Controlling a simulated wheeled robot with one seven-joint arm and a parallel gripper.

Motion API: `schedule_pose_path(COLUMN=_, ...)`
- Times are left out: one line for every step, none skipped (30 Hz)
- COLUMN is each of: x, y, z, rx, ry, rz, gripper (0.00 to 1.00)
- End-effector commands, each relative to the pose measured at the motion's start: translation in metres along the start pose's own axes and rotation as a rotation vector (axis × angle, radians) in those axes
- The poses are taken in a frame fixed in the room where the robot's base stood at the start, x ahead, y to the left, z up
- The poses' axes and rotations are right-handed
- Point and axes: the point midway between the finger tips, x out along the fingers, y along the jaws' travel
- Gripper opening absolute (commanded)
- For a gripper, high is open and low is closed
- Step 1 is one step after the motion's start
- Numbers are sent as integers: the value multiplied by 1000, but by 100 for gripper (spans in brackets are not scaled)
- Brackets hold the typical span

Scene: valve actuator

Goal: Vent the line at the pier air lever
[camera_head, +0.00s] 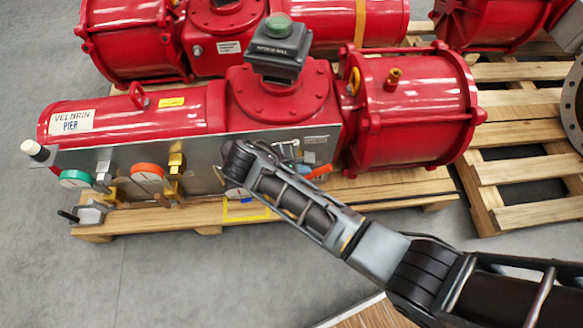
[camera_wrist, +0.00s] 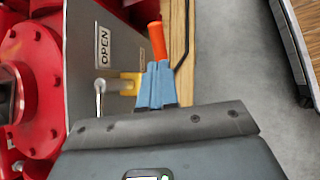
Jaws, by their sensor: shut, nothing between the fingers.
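The red actuator labelled PIER (camera_head: 70,122) lies on a wooden pallet, with a grey metal panel (camera_head: 205,150) along its near side. An orange lever handle (camera_wrist: 157,40) stands out by a brass fitting (camera_wrist: 130,83) on the panel in the wrist view. It also shows as a small orange piece in the head view (camera_head: 320,171). My gripper (camera_wrist: 156,66) has its blue fingers shut and empty. Their tips are at the near end of the orange handle; I cannot tell whether they touch it. The fingers hide the lever's lower part.
An OPEN label (camera_wrist: 103,47) is on the panel beside the lever. More red actuators stand behind.

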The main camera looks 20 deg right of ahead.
Motion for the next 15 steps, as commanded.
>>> schedule_pose_path(x=13, y=-1, z=-1, rx=1, ry=-2, rz=-4, gripper=0)
schedule_pose_path(x=18, y=-1, z=-1, rx=1, ry=-2, rz=-3, gripper=0)
schedule_pose_path(x=25, y=-1, z=0, rx=1, ry=-2, rz=-4, gripper=0)
schedule_pose_path(x=30, y=-1, z=-1, rx=2, ry=-1, rz=-3, gripper=0)
schedule_pose_path(x=34, y=-1, z=-1, rx=1, ry=-1, rz=-3, gripper=0)
schedule_pose_path(x=40, y=-1, z=-1, rx=1, ry=-1, rz=-4, gripper=0)
schedule_pose_path(x=43, y=-1, z=-1, rx=1, ry=0, rz=-3, gripper=0)
schedule_pose_path(x=46, y=-1, z=-1, rx=2, ry=0, rz=-3, gripper=0)
schedule_pose_path(x=50, y=-1, z=0, rx=2, ry=0, rz=-3, gripper=0)
schedule_pose_path(x=52, y=-1, z=0, rx=1, ry=0, rz=-3, gripper=0)
schedule_pose_path(x=54, y=-1, z=0, rx=1, ry=0, rz=-3, gripper=0)
schedule_pose_path(x=56, y=-1, z=0, rx=1, ry=0, rz=-2, gripper=0)
schedule_pose_path(x=57, y=-1, z=0, rx=1, ry=1, rz=-2, gripper=0)
schedule_pose_path(x=58, y=-1, z=0, rx=1, ry=1, rz=-1, gripper=0)
schedule_pose_path(x=59, y=0, z=0, rx=1, ry=1, rz=-1, gripper=0)
